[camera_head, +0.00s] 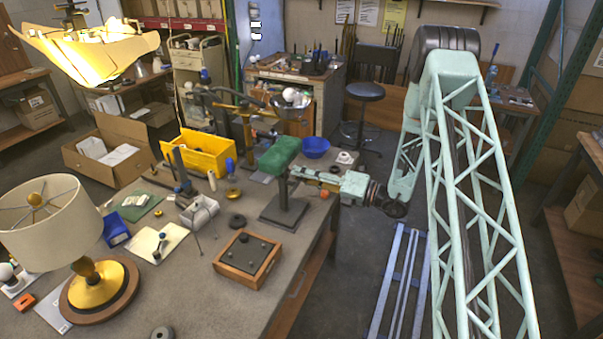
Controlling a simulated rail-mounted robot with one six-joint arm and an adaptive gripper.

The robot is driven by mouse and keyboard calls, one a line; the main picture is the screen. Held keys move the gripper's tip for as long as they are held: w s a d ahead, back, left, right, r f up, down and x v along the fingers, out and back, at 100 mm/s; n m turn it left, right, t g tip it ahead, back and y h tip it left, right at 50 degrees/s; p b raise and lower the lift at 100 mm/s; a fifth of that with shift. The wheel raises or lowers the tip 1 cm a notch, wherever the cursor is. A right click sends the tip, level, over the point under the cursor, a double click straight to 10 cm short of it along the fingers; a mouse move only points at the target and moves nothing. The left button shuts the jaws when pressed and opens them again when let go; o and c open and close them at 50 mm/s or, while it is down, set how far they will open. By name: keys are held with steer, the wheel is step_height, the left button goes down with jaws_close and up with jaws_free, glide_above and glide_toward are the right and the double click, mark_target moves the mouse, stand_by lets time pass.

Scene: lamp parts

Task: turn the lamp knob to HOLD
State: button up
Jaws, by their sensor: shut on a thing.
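The stand's head and post partly hide the fingertips. I cannot pick out the lamp knob or any HOLD mark. A table lamp (40,220) with a cream shade and brass base stands at the left. A jointed brass lamp arm (246,130) stands behind the green-headed stand.
A wooden box with a dark top (248,258) sits near the table's front edge. A lit shade (88,52) hangs at upper left.

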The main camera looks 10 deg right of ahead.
stand_by(0.3)
steer(key=o, duration=0.9)
steer(key=shift+s+d, duration=0.1)
steer(key=shift+d, duration=0.05)
steer(key=shift+v, duration=5.85)
